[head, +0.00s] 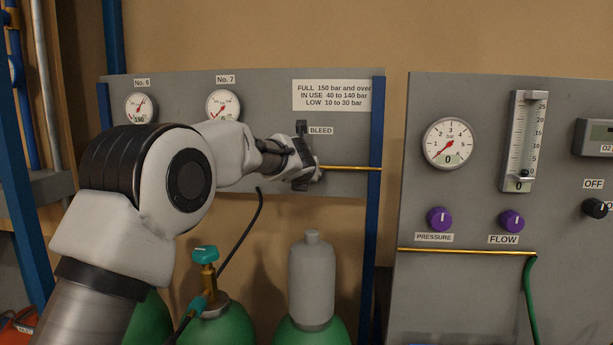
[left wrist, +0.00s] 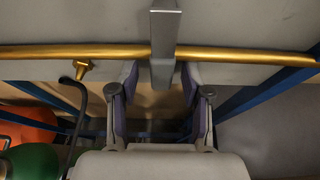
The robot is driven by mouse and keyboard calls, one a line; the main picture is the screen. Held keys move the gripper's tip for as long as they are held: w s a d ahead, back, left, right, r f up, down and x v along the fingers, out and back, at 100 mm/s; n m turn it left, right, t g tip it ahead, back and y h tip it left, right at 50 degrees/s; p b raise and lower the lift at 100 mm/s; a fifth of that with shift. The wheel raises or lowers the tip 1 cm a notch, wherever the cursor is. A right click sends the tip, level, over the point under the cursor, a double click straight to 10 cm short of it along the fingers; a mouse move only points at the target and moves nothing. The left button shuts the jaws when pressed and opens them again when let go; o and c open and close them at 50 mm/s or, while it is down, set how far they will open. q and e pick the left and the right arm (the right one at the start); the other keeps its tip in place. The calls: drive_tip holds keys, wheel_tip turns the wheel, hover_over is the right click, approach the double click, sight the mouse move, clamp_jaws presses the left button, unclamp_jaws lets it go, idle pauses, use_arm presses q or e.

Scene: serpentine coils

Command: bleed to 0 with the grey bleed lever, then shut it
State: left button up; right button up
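The grey bleed lever (left wrist: 164,45) hangs across a brass pipe in the left wrist view, its lower end between the fingertips. In the head view, the dark upper part of the lever (head: 301,128) shows beside the BLEED label (head: 321,131); my gripper hides the rest. My left gripper (head: 312,172) is at the lever. In the left wrist view, its fingers (left wrist: 161,78) are apart, with gaps on both sides of the lever. The No. 7 gauge (head: 223,104) has a red needle pointing down-left; my arm partly covers its lower edge. My right gripper is not in view.
The No. 6 gauge (head: 140,107) is at the left. A brass pipe (head: 350,168) runs right from the lever. Green cylinders, one with a grey cap (head: 312,280), stand below. A blue post (head: 374,200) and a second panel (head: 470,200) with purple knobs are to the right.

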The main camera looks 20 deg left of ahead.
use_arm(q)
drive_tip(key=v, duration=1.2)
